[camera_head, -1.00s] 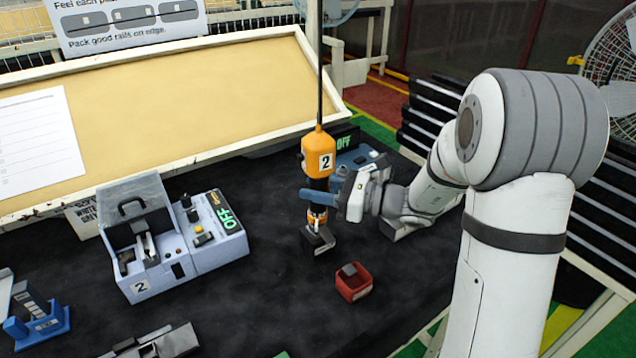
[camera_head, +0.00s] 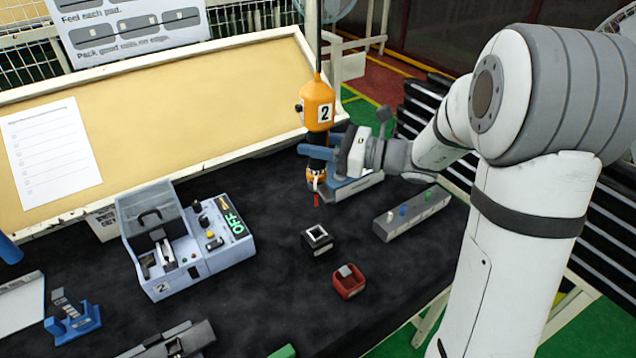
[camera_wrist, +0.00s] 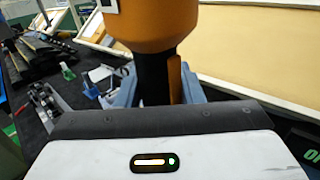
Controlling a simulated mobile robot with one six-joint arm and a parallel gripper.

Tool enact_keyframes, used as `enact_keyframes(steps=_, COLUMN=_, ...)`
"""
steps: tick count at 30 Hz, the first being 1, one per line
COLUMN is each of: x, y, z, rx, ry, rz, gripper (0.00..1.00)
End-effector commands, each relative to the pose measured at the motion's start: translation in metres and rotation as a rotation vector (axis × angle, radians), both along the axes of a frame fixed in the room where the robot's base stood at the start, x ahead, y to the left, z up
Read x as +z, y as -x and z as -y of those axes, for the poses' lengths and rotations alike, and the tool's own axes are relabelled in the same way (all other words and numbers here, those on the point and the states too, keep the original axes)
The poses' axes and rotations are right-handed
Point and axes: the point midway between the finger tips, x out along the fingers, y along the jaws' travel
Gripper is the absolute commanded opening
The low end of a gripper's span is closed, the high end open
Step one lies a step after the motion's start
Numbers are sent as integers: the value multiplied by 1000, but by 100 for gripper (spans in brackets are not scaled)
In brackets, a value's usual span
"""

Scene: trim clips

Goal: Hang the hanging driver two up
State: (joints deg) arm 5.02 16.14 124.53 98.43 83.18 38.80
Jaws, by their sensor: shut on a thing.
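Driver two (camera_head: 318,105), an orange tool with a white "2" label, hangs upright on a thin dark cable at the centre of the head view. It also shows in the wrist view (camera_wrist: 155,30), its top cut off. My gripper (camera_head: 318,154) has its blue fingers shut on the driver's dark neck below the orange body. In the wrist view the fingers (camera_wrist: 190,88) lie on both sides of the neck. The driver's red-tipped lower end points down, clear above the mat. A black block with a white square top (camera_head: 317,239) stands below it, apart.
A red bin (camera_head: 348,281) stands near the black block. A grey rail with coloured pegs (camera_head: 412,214) lies to the right. A pale blue machine marked "2" (camera_head: 170,250) stands to the left. A tilted tan board (camera_head: 200,110) spans the back. Black mat is clear between them.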

Motion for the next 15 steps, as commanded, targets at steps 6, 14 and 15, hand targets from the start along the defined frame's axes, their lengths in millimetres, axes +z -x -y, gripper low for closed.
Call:
enact_keyframes(steps=6, x=49, y=0, z=1, rx=-1, ry=0, rz=2, gripper=0)
enact_keyframes(steps=14, x=94, y=0, z=0, rx=-1, ry=1, rz=2, gripper=0)
enact_keyframes(steps=15, x=100, y=0, z=0, rx=-1, ry=1, rz=3, gripper=0)
